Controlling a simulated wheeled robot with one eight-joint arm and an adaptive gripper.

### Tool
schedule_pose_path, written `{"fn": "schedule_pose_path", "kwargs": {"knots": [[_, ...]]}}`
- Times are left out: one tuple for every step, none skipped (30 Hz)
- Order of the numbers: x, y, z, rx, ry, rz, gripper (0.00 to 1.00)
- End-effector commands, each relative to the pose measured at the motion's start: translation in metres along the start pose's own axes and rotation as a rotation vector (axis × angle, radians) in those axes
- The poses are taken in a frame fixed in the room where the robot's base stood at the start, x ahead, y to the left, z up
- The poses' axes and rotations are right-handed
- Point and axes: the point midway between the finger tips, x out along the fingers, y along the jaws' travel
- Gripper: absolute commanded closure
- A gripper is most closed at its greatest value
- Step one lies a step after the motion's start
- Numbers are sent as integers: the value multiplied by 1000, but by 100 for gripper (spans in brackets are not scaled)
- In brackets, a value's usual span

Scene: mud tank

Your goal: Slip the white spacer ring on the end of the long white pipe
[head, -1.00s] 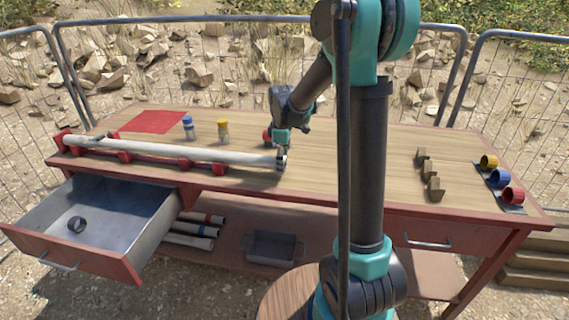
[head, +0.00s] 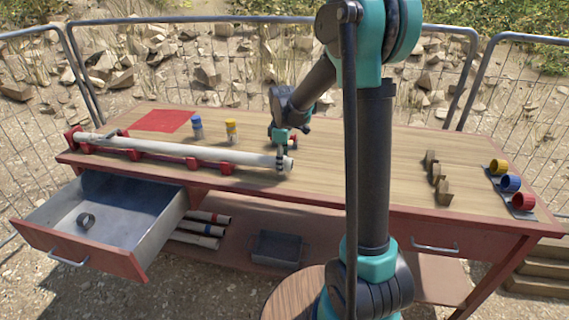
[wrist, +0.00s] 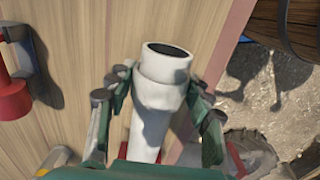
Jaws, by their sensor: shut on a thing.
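The long white pipe (head: 200,149) lies across red supports along the table's front left edge. In the wrist view its dark open end (wrist: 168,49) faces away from me. The white spacer ring (wrist: 160,92) shows as a wider white band around the pipe, just behind the open end. My gripper (wrist: 162,88) has a finger on either side of this band and is shut on it. In the head view my gripper (head: 281,158) is at the pipe's right end, and a short piece of pipe shows past the fingers. The ring is hard to make out there.
The table's middle is clear.

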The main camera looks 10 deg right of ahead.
Motion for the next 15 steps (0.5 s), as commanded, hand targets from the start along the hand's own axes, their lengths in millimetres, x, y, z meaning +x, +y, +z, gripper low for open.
{"fn": "schedule_pose_path", "kwargs": {"knots": [[0, 0, -2, 0, 0, 0, 68], [0, 0, -2, 0, 0, 0, 68], [0, 0, -4, 0, 0, 0, 68], [0, 0, -4, 0, 0, 0, 68], [0, 0, -5, -1, 0, 0, 68], [0, 0, -6, -1, 0, 0, 68], [0, 0, -7, -1, 0, 0, 68], [0, 0, -8, -1, 0, 0, 68], [0, 0, -9, -1, 0, 0, 68], [0, 0, -10, -1, 0, 0, 68], [0, 0, -11, -1, 0, 0, 68], [0, 0, -12, -1, 0, 0, 68], [0, 0, -13, -1, 0, 0, 68], [0, 0, -13, -1, 0, 0, 68], [0, 0, -14, -1, 0, 0, 68]]}}
